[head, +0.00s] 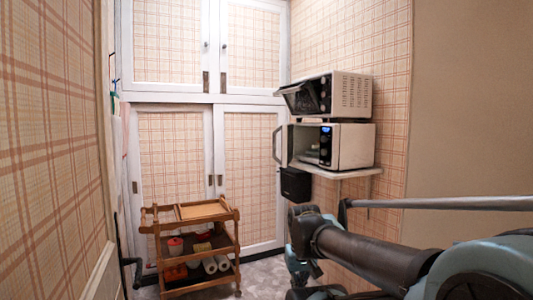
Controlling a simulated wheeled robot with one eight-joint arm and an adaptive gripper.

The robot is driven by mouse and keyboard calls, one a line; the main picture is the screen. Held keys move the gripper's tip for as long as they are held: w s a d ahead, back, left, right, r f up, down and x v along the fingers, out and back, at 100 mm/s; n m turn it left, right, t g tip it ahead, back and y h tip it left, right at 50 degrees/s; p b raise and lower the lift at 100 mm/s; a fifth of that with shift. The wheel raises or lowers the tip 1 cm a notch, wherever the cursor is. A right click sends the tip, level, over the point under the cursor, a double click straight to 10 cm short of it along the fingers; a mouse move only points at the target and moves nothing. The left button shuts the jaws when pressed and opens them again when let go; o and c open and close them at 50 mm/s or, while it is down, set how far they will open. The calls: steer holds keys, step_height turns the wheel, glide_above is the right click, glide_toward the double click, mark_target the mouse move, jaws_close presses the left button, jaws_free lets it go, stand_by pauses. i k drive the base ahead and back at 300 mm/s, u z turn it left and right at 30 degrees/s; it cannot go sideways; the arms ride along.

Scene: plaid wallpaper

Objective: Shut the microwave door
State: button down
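The microwave (356,147) is a white box with a dark front and a lit blue display, standing on a wall shelf at the right. Its door (282,145) stands open, swung out to the left of the body, and part of the dark inside shows. My arm reaches in from the lower right, below and in front of the shelf. Its end, with what looks like my gripper (304,268), is low in the picture, clear of the door. It is dark and partly covered by my arm links, so its fingers cannot be made out.
A second oven (352,95) sits on the microwave, its front door tilted down open. The shelf (345,173) juts from the wall, with a black box (295,185) below its left end. A wooden cart (190,244) stands left on the floor, before tall cupboards (166,145).

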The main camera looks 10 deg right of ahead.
mark_target(284, 143)
steer(key=i, duration=0.85)
